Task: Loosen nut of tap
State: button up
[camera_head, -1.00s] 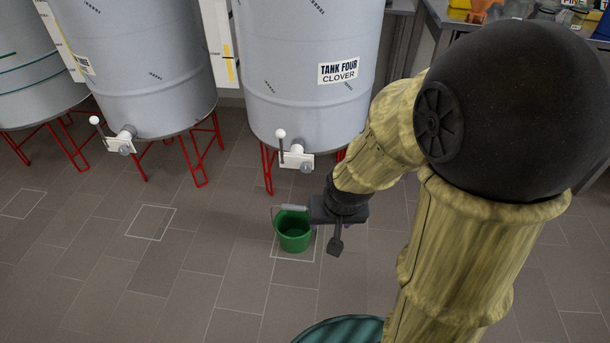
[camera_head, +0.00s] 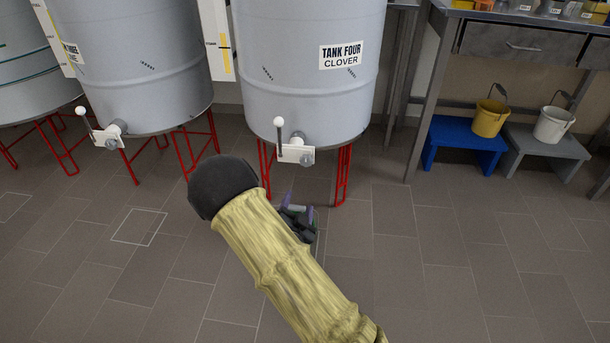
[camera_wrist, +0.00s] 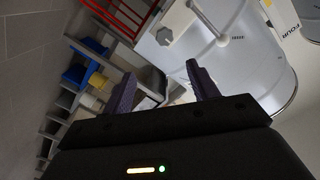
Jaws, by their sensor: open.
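The tank marked "TANK FOUR CLOVER" (camera_head: 310,90) has a tap low on its front. The tap has a white plate (camera_head: 291,153), an upright lever with a white ball (camera_head: 278,122), and a grey nut (camera_head: 307,160) at its front. In the wrist view the nut (camera_wrist: 165,37) looks six-sided and lies ahead of my fingers, apart from them. My gripper (camera_head: 299,208) is below the tap, partly hidden by my arm. In the wrist view my gripper (camera_wrist: 162,88) has its two purple fingers spread, with nothing seen between them.
A neighbouring tank (camera_head: 140,70) has a similar tap (camera_head: 108,138) at left. Red legs (camera_head: 343,175) stand under the tanks. At right are a workbench (camera_head: 520,42), a blue stool (camera_head: 462,140) with a yellow bucket (camera_head: 489,118), and a grey stool with a white bucket (camera_head: 553,124). Floor at right is clear.

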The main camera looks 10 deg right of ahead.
aim_at(306, 163)
jog(key=shift+a+t, duration=0.15)
jog(key=shift+t, duration=0.25)
jog(key=shift+w, duration=0.1)
jog(key=b+x, duration=0.3)
jog(key=x, duration=0.5)
jog(key=b+x, duration=0.3)
jog(key=x, duration=0.5)
jog(key=shift+f+b, duration=0.2)
jog(key=shift+b, duration=0.15)
jog(key=shift+w+d+r, duration=0.15)
jog(key=shift+w+d, duration=0.05)
jog(key=shift+w, duration=0.35)
jog(key=c, duration=1)
